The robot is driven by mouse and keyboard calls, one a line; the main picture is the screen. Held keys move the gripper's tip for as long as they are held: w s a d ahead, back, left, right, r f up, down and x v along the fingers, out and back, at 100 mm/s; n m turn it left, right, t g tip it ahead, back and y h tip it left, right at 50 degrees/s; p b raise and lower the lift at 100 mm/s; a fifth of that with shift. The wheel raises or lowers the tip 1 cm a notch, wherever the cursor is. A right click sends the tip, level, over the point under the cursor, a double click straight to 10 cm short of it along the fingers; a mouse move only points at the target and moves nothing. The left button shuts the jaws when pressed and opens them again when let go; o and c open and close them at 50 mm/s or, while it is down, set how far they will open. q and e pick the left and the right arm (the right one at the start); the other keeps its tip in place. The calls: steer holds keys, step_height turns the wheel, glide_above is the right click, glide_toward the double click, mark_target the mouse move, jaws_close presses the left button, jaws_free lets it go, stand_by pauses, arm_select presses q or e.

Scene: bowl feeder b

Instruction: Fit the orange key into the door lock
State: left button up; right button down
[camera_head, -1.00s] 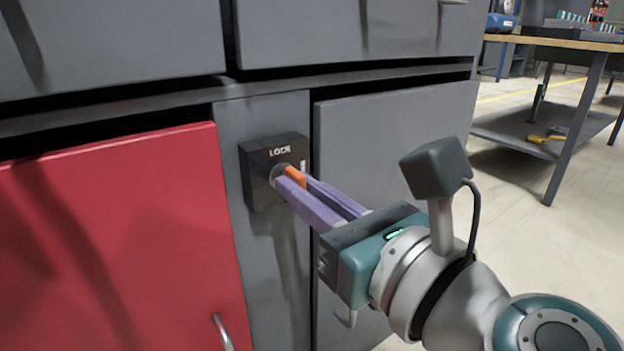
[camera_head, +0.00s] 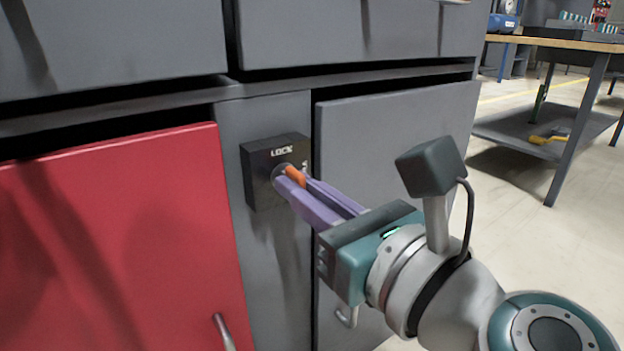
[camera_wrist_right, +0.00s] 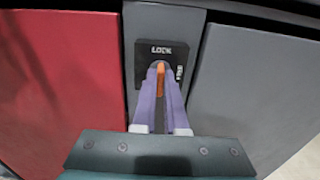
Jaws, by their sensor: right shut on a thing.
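The orange key (camera_head: 295,175) is held between the purple fingers of my right gripper (camera_head: 291,180), which is shut on it. The black door lock (camera_head: 262,160), marked LOCK, is fixed to a grey panel between two doors. The key's far end is at the lock's round face; my fingers hide how deep it sits. In the right wrist view the key (camera_wrist_right: 160,79) lines up with the lock (camera_wrist_right: 141,72), between the fingers (camera_wrist_right: 160,85). My left gripper is not in view.
A red door (camera_head: 120,240) with a metal handle is left of the lock. A grey door (camera_head: 395,150) is to its right, behind my right arm. Drawers (camera_head: 350,30) run above. A workbench (camera_head: 560,42) stands at the far right, with open floor before it.

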steer(key=c, duration=0.9)
jaws_free()
